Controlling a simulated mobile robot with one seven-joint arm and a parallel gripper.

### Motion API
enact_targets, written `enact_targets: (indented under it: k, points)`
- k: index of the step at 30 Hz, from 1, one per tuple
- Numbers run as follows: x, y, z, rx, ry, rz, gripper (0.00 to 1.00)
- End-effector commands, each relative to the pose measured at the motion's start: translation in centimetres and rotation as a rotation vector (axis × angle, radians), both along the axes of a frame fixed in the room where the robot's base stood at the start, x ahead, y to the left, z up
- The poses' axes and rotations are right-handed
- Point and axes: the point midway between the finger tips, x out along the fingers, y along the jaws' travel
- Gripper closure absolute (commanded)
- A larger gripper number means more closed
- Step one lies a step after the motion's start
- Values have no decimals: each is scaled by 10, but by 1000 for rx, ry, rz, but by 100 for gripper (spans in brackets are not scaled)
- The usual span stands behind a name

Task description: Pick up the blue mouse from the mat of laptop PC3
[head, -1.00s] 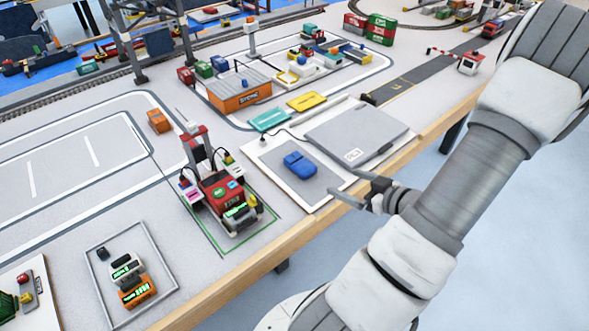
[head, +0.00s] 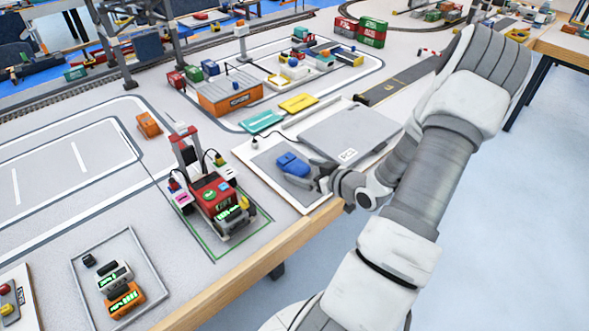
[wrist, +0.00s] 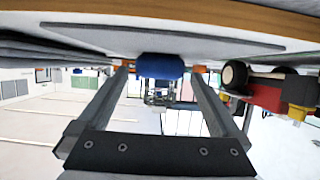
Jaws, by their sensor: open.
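The blue mouse (head: 292,163) rests on a grey mat (head: 266,162) beside the closed grey laptop (head: 350,132). The laptop's small white label is too small to read surely. My gripper (head: 317,181) is open and low over the mat, at the mouse's right and near side. In the wrist view the mouse (wrist: 160,66) shows between the two fingertips, with a finger on each side. The mat (wrist: 210,39) spans the top of that view. The head view does not show clearly whether the fingers touch the mouse.
A red vehicle model (head: 213,197) stands left of the mat; its wheel and red body are close to one finger in the wrist view (wrist: 262,90). Teal (head: 262,122) and yellow (head: 299,103) plates lie behind. The wooden table edge (head: 262,258) runs along the near side.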

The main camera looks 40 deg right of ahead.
Motion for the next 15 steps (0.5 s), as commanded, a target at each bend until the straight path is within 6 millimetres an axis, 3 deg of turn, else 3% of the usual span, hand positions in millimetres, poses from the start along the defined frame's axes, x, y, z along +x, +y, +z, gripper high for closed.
enact_targets:
  k: [6,14,15]
  points:
    - [25,1,-11,0,0,0,0]
    - [27,1,-11,0,1,-1,0]
    - [27,1,-11,0,0,-1,7]
